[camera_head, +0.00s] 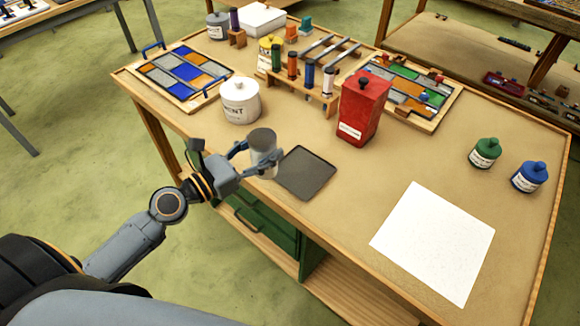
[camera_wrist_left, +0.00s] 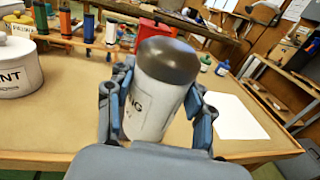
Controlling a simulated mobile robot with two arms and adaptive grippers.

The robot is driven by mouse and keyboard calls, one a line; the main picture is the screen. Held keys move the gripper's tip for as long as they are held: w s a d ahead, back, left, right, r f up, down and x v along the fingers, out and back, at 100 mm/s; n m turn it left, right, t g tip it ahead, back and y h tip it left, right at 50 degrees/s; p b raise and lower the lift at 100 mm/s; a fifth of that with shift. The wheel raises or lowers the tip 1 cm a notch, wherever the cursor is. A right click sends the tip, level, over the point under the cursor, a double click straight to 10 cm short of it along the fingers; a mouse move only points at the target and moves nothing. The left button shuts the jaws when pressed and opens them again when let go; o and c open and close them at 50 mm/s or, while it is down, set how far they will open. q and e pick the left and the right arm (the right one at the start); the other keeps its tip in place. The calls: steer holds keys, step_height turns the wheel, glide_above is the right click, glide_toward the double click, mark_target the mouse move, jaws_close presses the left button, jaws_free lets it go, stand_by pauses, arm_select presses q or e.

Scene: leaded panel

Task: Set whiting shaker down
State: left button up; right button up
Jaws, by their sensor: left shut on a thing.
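The whiting shaker is a pale cylinder with a dark grey cap (camera_head: 263,140), and it also shows in the left wrist view (camera_wrist_left: 155,102) with part of a label reading "NG". My left gripper (camera_head: 264,160) is shut on its sides. The shaker looks nearly upright near the table's front edge, just left of a dark grey square mat (camera_head: 306,174). I cannot tell whether its base touches the table. The mat is bare. My right gripper is not in view.
A white lidded jar (camera_head: 240,103) stands left of the shaker, behind it. A red canister (camera_head: 360,110) stands behind the mat. A white sheet (camera_head: 432,243) lies at the right, with green (camera_head: 485,153) and blue (camera_head: 529,177) bottles beyond it. Leaded panels (camera_head: 184,75) lie farther back.

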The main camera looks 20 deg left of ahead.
arm_select(q)
steer(key=shift+w+d+f+b, duration=0.85)
steer(key=shift+w+f, duration=1.2)
steer(key=shift+f, duration=0.05)
steer(key=shift+w+d+f+b, duration=0.9)
steer(key=shift+w+f, duration=1.15)
steer(key=shift+f, duration=0.05)
steer(key=shift+w+d+f+b, duration=0.85)
steer(key=shift+w+f, duration=1.2)
steer(key=shift+f, duration=0.05)
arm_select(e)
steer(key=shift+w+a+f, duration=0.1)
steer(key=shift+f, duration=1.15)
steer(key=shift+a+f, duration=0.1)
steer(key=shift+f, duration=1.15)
arm_select(q)
steer(key=shift+f, duration=0.15)
steer(key=o, duration=1.4)
steer(key=shift+c, duration=0.2)
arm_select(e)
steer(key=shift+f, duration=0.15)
